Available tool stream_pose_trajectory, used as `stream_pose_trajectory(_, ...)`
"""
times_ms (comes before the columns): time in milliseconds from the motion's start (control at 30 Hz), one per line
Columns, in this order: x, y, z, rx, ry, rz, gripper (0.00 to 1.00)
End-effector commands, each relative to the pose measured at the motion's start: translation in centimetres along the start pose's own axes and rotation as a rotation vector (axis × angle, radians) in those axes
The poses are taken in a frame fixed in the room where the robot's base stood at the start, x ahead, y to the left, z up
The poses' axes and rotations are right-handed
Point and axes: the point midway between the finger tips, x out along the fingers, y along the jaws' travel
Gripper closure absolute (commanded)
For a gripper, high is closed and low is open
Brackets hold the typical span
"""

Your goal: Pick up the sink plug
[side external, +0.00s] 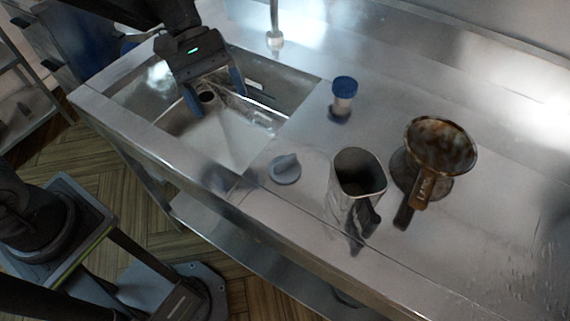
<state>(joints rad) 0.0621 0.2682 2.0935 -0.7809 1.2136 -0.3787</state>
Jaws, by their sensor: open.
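A grey round piece with a raised grip on top, which looks like the sink plug (285,169), lies on the steel counter just right of the sink, near the front edge. My gripper (218,102) is over the sink basin (222,142), up and to the left of the plug and clearly apart from it. Its two blue fingers are spread and nothing shows between them as held. A dark round drain hole (207,97) shows in the basin behind the fingers. How high the fingertips are above the basin floor I cannot tell.
A metal pitcher (357,181) stands right of the plug. Farther right is a brown-stained funnel-like vessel with a handle (441,148). A blue-lidded jar (343,92) stands behind the plug. A tap (275,38) hangs at the sink's back. The counter's right is clear.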

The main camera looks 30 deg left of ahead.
Motion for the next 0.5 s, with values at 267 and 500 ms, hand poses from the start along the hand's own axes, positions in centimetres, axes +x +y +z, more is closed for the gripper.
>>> stream_pose_trajectory(267, 4.0, 2.9, -4.7, -0.318, -0.283, 0.073, 0.26)
stream_pose_trajectory(500, 5.0, 3.5, -6.3, -0.431, -0.394, 0.118, 0.26)
